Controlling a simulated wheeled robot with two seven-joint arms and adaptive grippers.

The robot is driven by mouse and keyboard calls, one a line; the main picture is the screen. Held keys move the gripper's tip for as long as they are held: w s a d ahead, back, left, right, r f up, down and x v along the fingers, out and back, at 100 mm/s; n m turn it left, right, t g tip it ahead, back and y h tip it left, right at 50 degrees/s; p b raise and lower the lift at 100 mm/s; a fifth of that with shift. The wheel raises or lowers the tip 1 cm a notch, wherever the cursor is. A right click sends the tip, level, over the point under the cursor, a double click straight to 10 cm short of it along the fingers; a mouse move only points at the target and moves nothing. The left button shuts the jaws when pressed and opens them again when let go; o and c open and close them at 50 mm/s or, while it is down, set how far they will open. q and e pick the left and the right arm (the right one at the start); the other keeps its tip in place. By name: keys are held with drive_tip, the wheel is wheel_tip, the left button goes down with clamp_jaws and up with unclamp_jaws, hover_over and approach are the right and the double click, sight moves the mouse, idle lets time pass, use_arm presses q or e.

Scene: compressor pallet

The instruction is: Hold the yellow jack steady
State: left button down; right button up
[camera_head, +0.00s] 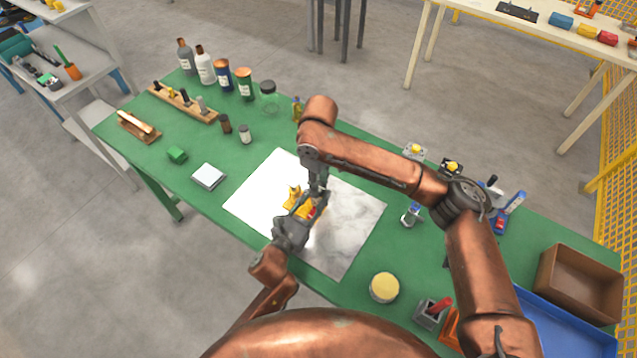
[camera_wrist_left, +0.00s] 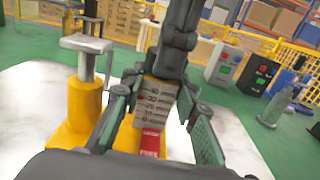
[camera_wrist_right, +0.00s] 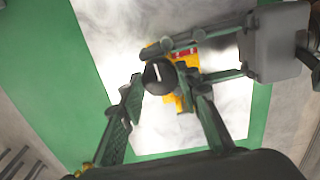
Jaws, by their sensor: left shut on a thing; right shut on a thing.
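The yellow jack (camera_head: 292,194) stands on the white marble-like plate (camera_head: 252,205), partly hidden by both grippers. In the left wrist view it shows two yellow columns (camera_wrist_left: 74,125), a grey flat-topped metal post (camera_wrist_left: 86,45), a millimetre scale (camera_wrist_left: 156,99) and a red label (camera_wrist_left: 150,143). My left gripper (camera_head: 302,212) is shut on the jack's body, its fingers on either side of the scale. My right gripper (camera_head: 316,192) comes down from above. In the right wrist view its fingers are shut around the jack's black round knob (camera_wrist_right: 158,77); the exact contact is partly hidden.
The green table (camera_head: 200,145) carries bottles (camera_head: 204,65) and a wooden rack (camera_head: 183,103) at the far left. A yellow-topped round tub (camera_head: 384,287), a brown box (camera_head: 580,284) and a blue tray (camera_head: 560,335) lie to the right. The plate around the jack is clear.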

use_arm(q)
drive_tip(key=shift+f, duration=0.1)
use_arm(e)
drive_tip(key=o, duration=1.2)
drive_tip(key=shift+c, duration=0.2)
drive_tip(key=shift+r, duration=0.1)
wheel_tip(320, 180, up, 12)
use_arm(q)
drive_tip(key=c, duration=1.4)
unclamp_jaws()
drive_tip(key=shift+c, duration=0.2)
